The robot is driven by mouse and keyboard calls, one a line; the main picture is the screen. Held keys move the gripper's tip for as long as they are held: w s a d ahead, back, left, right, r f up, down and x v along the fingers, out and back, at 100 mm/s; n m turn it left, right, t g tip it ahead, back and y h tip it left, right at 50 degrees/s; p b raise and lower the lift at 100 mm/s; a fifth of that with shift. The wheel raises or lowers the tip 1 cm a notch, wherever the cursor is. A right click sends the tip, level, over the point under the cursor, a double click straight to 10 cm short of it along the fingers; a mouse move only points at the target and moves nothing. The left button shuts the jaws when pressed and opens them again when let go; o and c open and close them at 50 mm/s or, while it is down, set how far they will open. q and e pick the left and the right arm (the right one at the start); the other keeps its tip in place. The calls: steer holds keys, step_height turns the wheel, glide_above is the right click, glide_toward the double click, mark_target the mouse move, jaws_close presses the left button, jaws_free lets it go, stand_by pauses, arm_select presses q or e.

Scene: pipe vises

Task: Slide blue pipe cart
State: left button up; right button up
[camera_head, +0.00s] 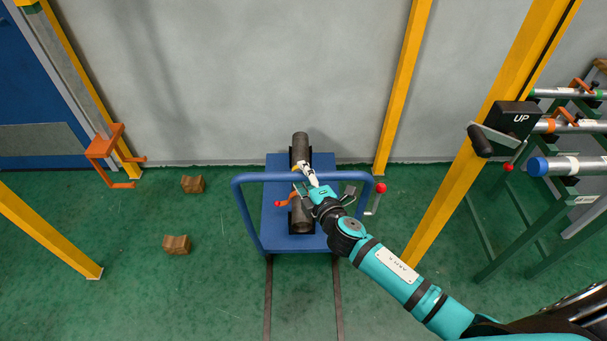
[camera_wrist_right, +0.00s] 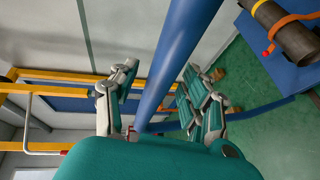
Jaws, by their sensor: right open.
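The blue cart (camera_head: 271,215) stands on the floor by the wall, with a blue handle bar (camera_head: 258,177) across its near side. A dark brown pipe (camera_head: 300,142) lies on it, held by an orange strap (camera_head: 287,199). My right gripper (camera_head: 326,182) is at the right part of the handle bar. In the right wrist view, the bar (camera_wrist_right: 181,50) runs between the spread fingers of the gripper (camera_wrist_right: 158,92). I cannot tell whether a finger touches it. The pipe (camera_wrist_right: 283,30) also shows there at the upper right. My left gripper is not in view.
Two floor rails (camera_head: 268,300) run from the cart toward me. Yellow posts (camera_head: 403,80) stand on both sides. Two brown blocks (camera_head: 177,244) lie on the open floor at left.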

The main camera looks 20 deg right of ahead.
steer(key=shift+w, duration=0.3)
jaws_close()
stand_by(0.4)
